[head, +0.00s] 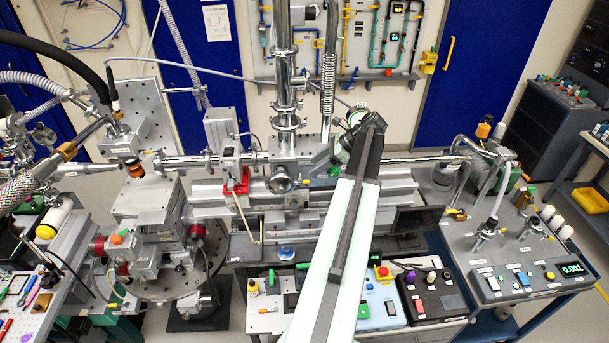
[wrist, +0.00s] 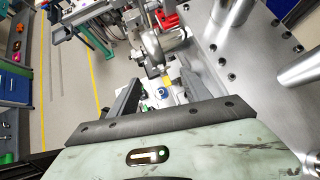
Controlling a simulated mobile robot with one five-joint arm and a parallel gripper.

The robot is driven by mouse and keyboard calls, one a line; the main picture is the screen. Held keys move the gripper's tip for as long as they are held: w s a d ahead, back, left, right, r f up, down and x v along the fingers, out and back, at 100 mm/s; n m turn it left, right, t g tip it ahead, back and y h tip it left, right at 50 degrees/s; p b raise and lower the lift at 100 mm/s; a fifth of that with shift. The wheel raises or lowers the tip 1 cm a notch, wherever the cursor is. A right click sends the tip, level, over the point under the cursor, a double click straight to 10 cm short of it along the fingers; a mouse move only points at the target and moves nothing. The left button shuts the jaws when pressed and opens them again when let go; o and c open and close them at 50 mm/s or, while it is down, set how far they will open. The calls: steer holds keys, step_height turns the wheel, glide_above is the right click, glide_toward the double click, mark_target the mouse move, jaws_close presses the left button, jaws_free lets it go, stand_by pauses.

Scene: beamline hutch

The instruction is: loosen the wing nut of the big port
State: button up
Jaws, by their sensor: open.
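The big port seems to be the round silver flange (head: 281,183) on the front of the chamber, below the vertical pipe. In the wrist view a silver round fitting (wrist: 150,45), probably the same port, is beyond my fingers near the top middle. Its wing nut is too small to make out for sure in either view. My gripper (head: 328,157) is to the right of the port and slightly higher in the head view, apart from it.
A red clamp (head: 240,180) stands left of the port. A horizontal steel pipe (head: 420,158) runs right of my gripper. In the wrist view a bolted metal plate (wrist: 265,60) fills the right.

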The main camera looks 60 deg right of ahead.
mark_target(305, 181)
steer(key=b+x, duration=0.4)
steer(key=x, duration=0.2)
steer(key=shift+d+f, duration=0.1)
steer(key=shift+f, duration=0.2)
steer(key=shift+s+r, duration=0.1)
jaws_close()
steer(key=shift+d+n+y, duration=0.25)
steer(key=shift+n+y, duration=0.05)
steer(key=shift+n, duration=0.2)
steer(key=shift+a, duration=0.15)
jaws_free()
